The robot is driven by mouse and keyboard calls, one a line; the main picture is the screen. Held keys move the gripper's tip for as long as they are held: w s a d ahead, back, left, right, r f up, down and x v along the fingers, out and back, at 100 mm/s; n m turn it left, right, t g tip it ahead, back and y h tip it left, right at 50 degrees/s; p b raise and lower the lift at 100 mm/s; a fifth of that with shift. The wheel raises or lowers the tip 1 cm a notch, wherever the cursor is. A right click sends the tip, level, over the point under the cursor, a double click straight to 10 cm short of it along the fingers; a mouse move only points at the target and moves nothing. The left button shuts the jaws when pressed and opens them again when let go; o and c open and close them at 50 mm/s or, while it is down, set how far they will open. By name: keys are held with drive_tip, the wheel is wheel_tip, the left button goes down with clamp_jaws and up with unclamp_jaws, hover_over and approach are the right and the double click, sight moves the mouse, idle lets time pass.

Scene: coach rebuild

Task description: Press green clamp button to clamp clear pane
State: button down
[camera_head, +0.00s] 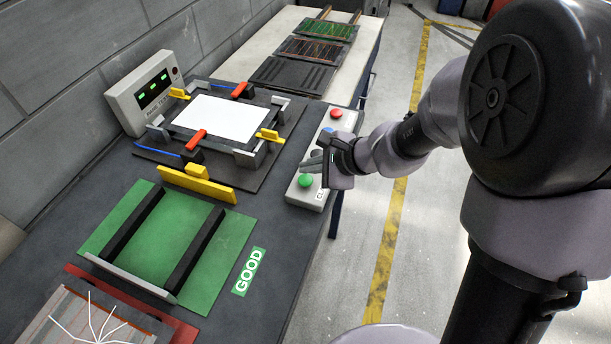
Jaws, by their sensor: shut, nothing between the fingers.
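The green clamp button (305,181) is a round dome at the near end of a light grey button box (318,198) on the table's right edge. My gripper (309,162) is shut and empty. Its tips appear just above and behind the green button in the picture; I cannot tell whether they touch anything. The clear pane (216,118) shows as a bright white rectangle lying in a dark fixture with grey corner blocks. Yellow and red clamp handles (268,136) stand around it.
A red button (336,113) sits at the box's far end. A display unit (147,90) with green readouts stands by the wall. A green rack marked GOOD (232,235) is in front, with a cracked pane (85,325) on a red rack nearer. Dark panels (291,75) lie behind.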

sight(309, 182)
wheel_tip(309, 182, up, 4)
drive_tip(key=p, duration=0.3)
drive_tip(key=shift+r, duration=0.25)
drive_tip(key=shift+f, duration=0.1)
drive_tip(key=s+d+r+n+h, duration=0.1)
drive_tip(key=s+d+r+n, duration=0.1)
drive_tip(key=s+r+n, duration=0.8)
drive_tip(key=s+d+r+n+h, duration=0.2)
drive_tip(key=s+d+h, duration=0.2)
drive_tip(key=s+d, duration=0.3)
drive_tip(key=s, duration=0.5)
drive_tip(key=shift+s+d, duration=0.15)
drive_tip(key=shift+s, duration=0.15)
